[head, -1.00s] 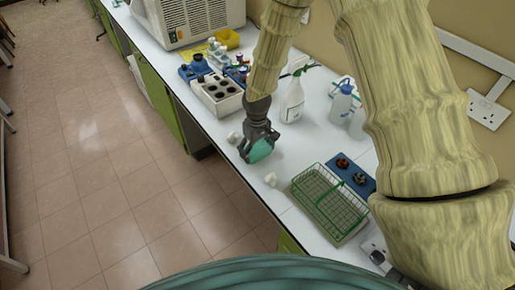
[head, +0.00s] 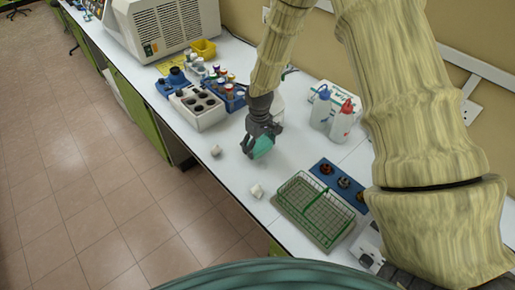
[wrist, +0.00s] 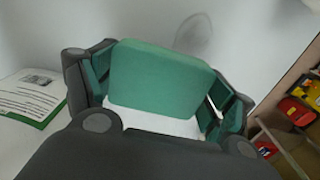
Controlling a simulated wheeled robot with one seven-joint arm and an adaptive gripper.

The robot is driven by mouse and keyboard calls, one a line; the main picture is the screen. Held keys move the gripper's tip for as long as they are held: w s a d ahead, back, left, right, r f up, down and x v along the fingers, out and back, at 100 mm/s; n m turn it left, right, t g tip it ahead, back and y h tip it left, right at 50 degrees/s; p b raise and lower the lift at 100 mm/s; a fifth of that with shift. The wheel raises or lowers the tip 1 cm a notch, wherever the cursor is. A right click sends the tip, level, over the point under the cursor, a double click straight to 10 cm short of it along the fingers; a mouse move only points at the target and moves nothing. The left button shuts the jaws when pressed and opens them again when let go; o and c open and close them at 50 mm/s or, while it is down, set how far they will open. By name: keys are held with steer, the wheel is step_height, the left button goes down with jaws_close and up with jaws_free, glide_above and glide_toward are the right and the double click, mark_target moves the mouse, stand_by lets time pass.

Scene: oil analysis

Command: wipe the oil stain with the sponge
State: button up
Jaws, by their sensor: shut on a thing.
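My gripper (head: 262,132) is over the white bench, shut on a green sponge (head: 262,147). In the wrist view the sponge (wrist: 160,80) sits between the two fingers of my gripper (wrist: 160,95), its broad face toward the camera. Just beyond the sponge's far edge, a faint grey patch (wrist: 195,33) shows on the white surface; I cannot tell whether it is the oil stain or a shadow. I cannot tell whether the sponge touches the bench. No stain is clear in the head view.
Two crumpled white lumps (head: 215,150) (head: 257,190) lie near the front edge. A green wire basket (head: 315,210) and a blue tray (head: 325,168) stand to the right. Bottles (head: 342,122) are behind. A white block (head: 197,108) with dark holes is left.

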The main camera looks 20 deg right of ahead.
mark_target(259, 144)
steer(key=shift+s+a+r+p, duration=0.15)
steer(key=shift+r+p, duration=0.1)
steer(key=shift+r, duration=0.3)
steer(key=shift+s+r+p, duration=0.1)
steer(key=shift+r+p, duration=0.15)
steer(key=shift+r, duration=0.3)
steer(key=shift+w+r+p, duration=0.15)
steer(key=shift+r+p, duration=0.55)
steer(key=shift+r, duration=0.25)
steer(key=shift+r+p, duration=0.5)
steer(key=shift+r, duration=0.4)
